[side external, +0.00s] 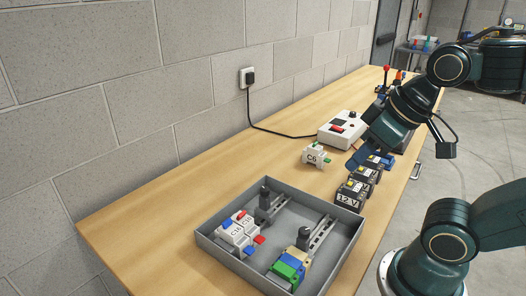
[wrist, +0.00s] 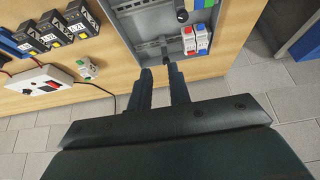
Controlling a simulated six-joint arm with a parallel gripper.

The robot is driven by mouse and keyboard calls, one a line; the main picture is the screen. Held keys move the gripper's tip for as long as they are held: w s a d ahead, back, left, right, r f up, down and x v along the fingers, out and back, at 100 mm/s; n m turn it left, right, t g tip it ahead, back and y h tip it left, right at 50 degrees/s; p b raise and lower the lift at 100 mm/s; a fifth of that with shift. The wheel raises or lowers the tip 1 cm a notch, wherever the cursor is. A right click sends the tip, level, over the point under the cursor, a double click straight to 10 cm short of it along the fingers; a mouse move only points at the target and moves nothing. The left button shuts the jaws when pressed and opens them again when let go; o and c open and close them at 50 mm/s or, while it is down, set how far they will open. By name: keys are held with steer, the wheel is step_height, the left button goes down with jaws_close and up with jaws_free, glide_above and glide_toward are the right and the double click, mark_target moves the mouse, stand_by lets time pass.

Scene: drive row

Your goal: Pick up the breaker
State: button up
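A white breaker marked C6 (side external: 316,156), with a green part, stands alone on the wooden bench. It also shows in the wrist view (wrist: 87,68), left of my fingers. Two more white breakers (side external: 238,230), with blue and red parts, sit side by side on a rail in the grey tray; they also show in the wrist view (wrist: 196,38). My gripper (side external: 356,160) is above the bench, to the right of the C6 breaker and apart from it. In the wrist view my gripper (wrist: 160,70) has its two fingers apart with nothing between them.
The grey tray (side external: 207,243) also holds a second rail and green, blue and yellow terminal blocks (side external: 288,268). Black 12 V blocks (side external: 350,195) stand in a row right of the C6 breaker. A white switch box (side external: 341,129) with a cable is behind it. The bench's left side is clear.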

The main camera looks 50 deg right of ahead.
steer(key=o, duration=0.9)
steer(key=shift+o, duration=0.2)
steer(key=w+a+f+n+g+y, duration=0.1)
steer(key=w+f+n+g+y, duration=0.1)
steer(key=w+n, duration=0.7)
steer(key=w+a+f+n+g+y, duration=0.1)
steer(key=w+f+n+g+y, duration=0.1)
steer(key=w+f+n, duration=0.3)
steer(key=shift+w+a+n+g+y, duration=0.3)
steer(key=shift+w+n+g, duration=0.5)
steer(key=shift+w+n, duration=2.15)
steer(key=shift+w+f+m, duration=0.1)
steer(key=shift+w+m, duration=0.75)
steer(key=shift+m, duration=0.1)
steer(key=shift+x, duration=4.15)
steer(key=shift+f, duration=0.1)
